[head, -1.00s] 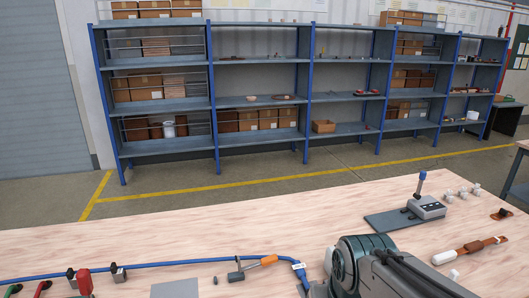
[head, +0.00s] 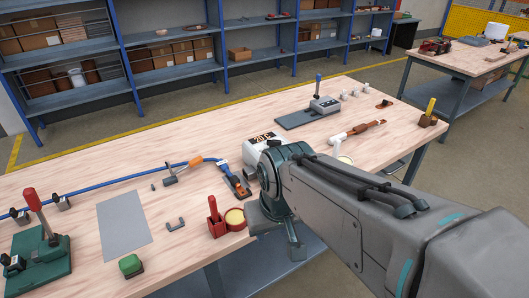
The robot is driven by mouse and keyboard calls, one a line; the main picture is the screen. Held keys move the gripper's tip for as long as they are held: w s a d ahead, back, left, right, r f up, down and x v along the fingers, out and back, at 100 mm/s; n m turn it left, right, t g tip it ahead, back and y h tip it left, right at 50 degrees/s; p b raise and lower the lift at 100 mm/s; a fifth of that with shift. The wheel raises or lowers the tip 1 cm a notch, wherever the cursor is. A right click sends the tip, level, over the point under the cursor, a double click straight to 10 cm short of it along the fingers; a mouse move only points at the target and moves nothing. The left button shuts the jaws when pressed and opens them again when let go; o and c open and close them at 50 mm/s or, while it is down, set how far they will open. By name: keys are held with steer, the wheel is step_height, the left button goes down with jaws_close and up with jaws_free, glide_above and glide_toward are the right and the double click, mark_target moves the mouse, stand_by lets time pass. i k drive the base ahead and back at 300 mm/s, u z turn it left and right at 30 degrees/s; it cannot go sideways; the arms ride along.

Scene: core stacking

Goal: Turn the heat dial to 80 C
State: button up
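A white device (head: 256,149) with a display that seems to read about 20 stands on the wooden workbench (head: 190,138), near the middle of the head view. My arm covers its right and lower parts. I cannot make out a heat dial on it; the dial may be hidden by my arm. My arm reaches in from the lower right, and its dark joint is just in front of the device in the picture.
A red-handled tool on a green base (head: 38,255), a grey plate (head: 123,226), a red holder (head: 214,220) and a blue cable (head: 125,183) lie left of my arm. A grey lever box (head: 323,104) stands at the back. Bare bench lies behind the cable.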

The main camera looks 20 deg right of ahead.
mark_target(270, 142)
steer(key=z, duration=1.4)
steer(key=i, duration=0.55)
steer(key=u, duration=1.3)
